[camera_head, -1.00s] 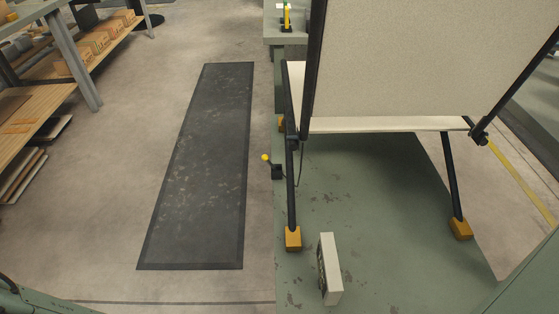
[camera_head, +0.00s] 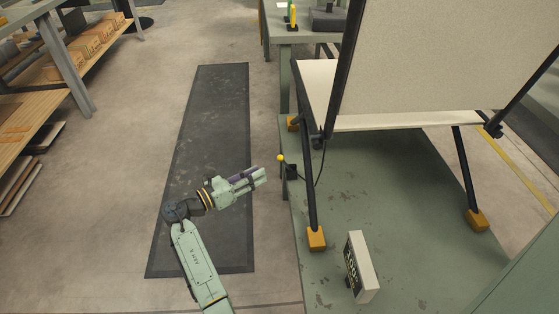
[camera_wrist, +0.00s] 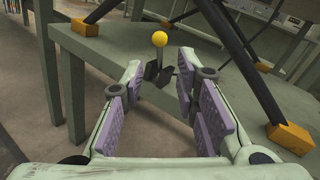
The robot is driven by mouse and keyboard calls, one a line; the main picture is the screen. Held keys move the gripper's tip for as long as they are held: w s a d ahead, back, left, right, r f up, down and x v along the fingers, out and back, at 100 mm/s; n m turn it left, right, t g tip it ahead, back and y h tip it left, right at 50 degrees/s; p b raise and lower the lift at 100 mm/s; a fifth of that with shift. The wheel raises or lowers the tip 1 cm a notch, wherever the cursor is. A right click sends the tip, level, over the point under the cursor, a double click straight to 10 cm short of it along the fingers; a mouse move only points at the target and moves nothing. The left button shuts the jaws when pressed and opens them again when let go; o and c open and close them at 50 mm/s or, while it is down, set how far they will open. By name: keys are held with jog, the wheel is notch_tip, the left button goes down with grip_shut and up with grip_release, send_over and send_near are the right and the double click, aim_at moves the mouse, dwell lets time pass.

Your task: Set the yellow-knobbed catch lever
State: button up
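The catch lever's yellow knob (camera_head: 280,158) sits on a short dark stem at the left edge of the green platform (camera_head: 335,200), beside the lounger's near left leg. In the wrist view the yellow knob (camera_wrist: 159,39) stands on its upright stem above a black bracket (camera_wrist: 158,72), straight ahead between the fingers. My gripper (camera_head: 262,176) is just left of the lever, pointing right at it, apart from it. In the wrist view my gripper (camera_wrist: 157,100) is open, its purple pads wide apart with nothing between them.
The folding lounger (camera_head: 420,60) stands on the platform on dark legs with orange feet (camera_head: 316,238). A small boxed display (camera_head: 362,266) stands near the platform's front. A dark floor mat (camera_head: 200,130) lies left, with wooden shelves (camera_head: 50,90) beyond and a grey table (camera_head: 290,30) behind.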

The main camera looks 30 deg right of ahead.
aim_at(282, 159)
jog(key=d, duration=1)
jog(key=shift+w+d, duration=0.15)
jog(key=shift+w, duration=0.25)
grip_shut()
